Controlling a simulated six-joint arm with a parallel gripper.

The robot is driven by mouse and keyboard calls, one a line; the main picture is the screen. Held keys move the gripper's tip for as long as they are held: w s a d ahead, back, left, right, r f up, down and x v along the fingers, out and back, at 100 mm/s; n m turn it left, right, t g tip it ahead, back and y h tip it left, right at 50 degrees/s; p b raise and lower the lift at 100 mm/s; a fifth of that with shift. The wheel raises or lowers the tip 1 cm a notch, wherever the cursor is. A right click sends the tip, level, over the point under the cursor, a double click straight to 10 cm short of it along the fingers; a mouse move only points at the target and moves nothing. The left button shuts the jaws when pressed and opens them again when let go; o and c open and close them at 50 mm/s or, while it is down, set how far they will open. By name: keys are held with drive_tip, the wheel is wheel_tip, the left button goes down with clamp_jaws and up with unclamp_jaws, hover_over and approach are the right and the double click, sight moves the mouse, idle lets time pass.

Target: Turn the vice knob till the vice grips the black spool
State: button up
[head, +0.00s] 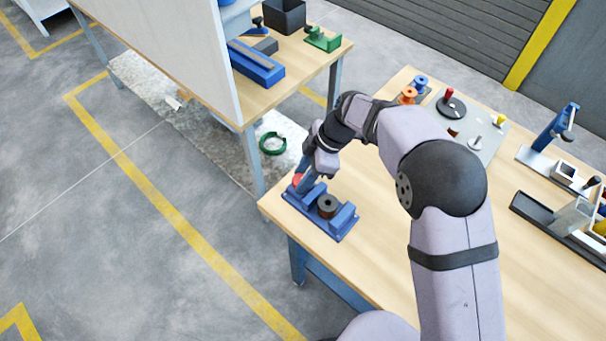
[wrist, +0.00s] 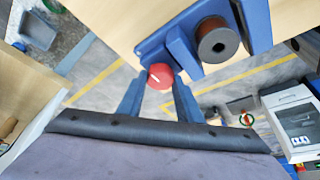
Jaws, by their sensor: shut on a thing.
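The blue vice (head: 339,235) stands on the near left corner of the wooden table. The black spool (head: 327,206) stands upright between its two jaws; in the wrist view the spool (wrist: 218,42) shows a dark end and a brown side. I cannot tell whether both jaws touch it. The red vice knob (wrist: 160,76) has a white mark and sits at the vice's end; part of it also shows in the head view (head: 298,180). My gripper (wrist: 160,80) has its two blue fingers on either side of the knob, shut on it.
A grey plate (head: 480,140) with a red-handled part stands farther back on the table (head: 400,250). A dark tray (head: 540,220) is at the right. The table edge is close to the vice.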

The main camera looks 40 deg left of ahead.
drive_tip(key=shift+b, duration=0.35)
drive_tip(key=m+b, duration=0.2)
drive_tip(key=m+t+y+b, duration=0.1)
drive_tip(key=shift+s+d+f+m+b, duration=0.1)
drive_tip(key=shift+f+m+b, duration=0.1)
drive_tip(key=shift+m+b, duration=0.2)
drive_tip(key=m, duration=0.1)
drive_tip(key=m+t+b, duration=0.1)
drive_tip(key=m, duration=0.1)
drive_tip(key=shift+s+r+m+t, duration=0.15)
drive_tip(key=shift+r+m+t, duration=0.05)
drive_tip(key=shift+m+t, duration=0.1)
drive_tip(key=m+t+p, duration=0.1)
drive_tip(key=m, duration=0.2)
drive_tip(key=shift+s+r, duration=0.1)
drive_tip(key=shift+r, duration=0.05)
drive_tip(key=m+t+p, duration=0.1)
drive_tip(key=m, duration=0.2)
drive_tip(key=shift+s, duration=0.1)
drive_tip(key=m, duration=0.1)
drive_tip(key=m+t+b, duration=0.1)
drive_tip(key=m, duration=0.1)
drive_tip(key=shift+f+h, duration=0.25)
drive_tip(key=shift+h, duration=0.05)
drive_tip(key=shift+s+m+t+b, duration=0.1)
drive_tip(key=shift+m+t+b, duration=0.4)
drive_tip(key=shift+m+b, duration=0.45)
drive_tip(key=shift+r+h, duration=0.1)
drive_tip(key=shift+h, duration=0.2)
